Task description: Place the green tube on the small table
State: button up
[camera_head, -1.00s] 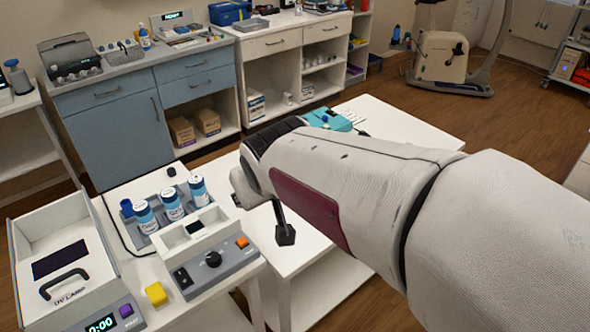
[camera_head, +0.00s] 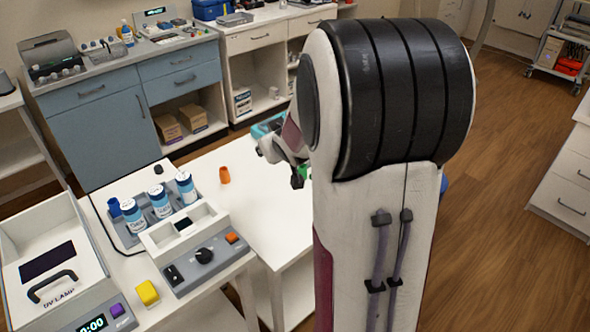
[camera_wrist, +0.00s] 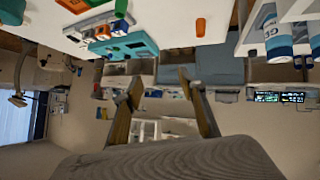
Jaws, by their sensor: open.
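A green piece (camera_head: 305,172), likely the green tube, shows only partly beside my arm in the head view. In the wrist view, a small green object (camera_wrist: 121,8) is at the top, by the teal rack (camera_wrist: 125,46); I cannot tell whether it stands in anything. A white table (camera_head: 250,200) carries an orange tube (camera_head: 224,174), standing apart from my gripper. My gripper (camera_head: 297,180) is over this table, mostly hidden by my arm. In the wrist view my gripper (camera_wrist: 158,82) has its fingers spread with nothing between them.
A bench at left holds blue-labelled bottles (camera_head: 160,200), a grey control box (camera_head: 200,255), a yellow block (camera_head: 147,293) and a UV lamp box (camera_head: 50,260). Blue cabinets (camera_head: 100,130) stand behind. The white table has bare room around the orange tube.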

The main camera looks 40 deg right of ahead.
jog(key=w+d+f+t, duration=0.2)
jog(key=w+d+f, duration=0.1)
jog(key=d+f, duration=0.55)
jog(key=t+y, duration=0.2)
send_near(305, 168)
jog(key=shift+m, duration=0.3)
jog(key=w, duration=0.4)
jog(key=shift+a+f, duration=0.2)
jog(key=shift+f, duration=0.2)
jog(key=shift+s+d+f, duration=0.15)
jog(key=shift+s+f, duration=0.15)
jog(key=shift+f, duration=0.2)
jog(key=shift+x, duration=1.35)
jog(key=shift+r, duration=0.1)
jog(key=shift+d+x, duration=0.15)
jog(key=shift+x, duration=1.15)
jog(key=shift+d+x, duration=0.1)
jog(key=shift+x, duration=1.2)
jog(key=shift+r, duration=0.1)
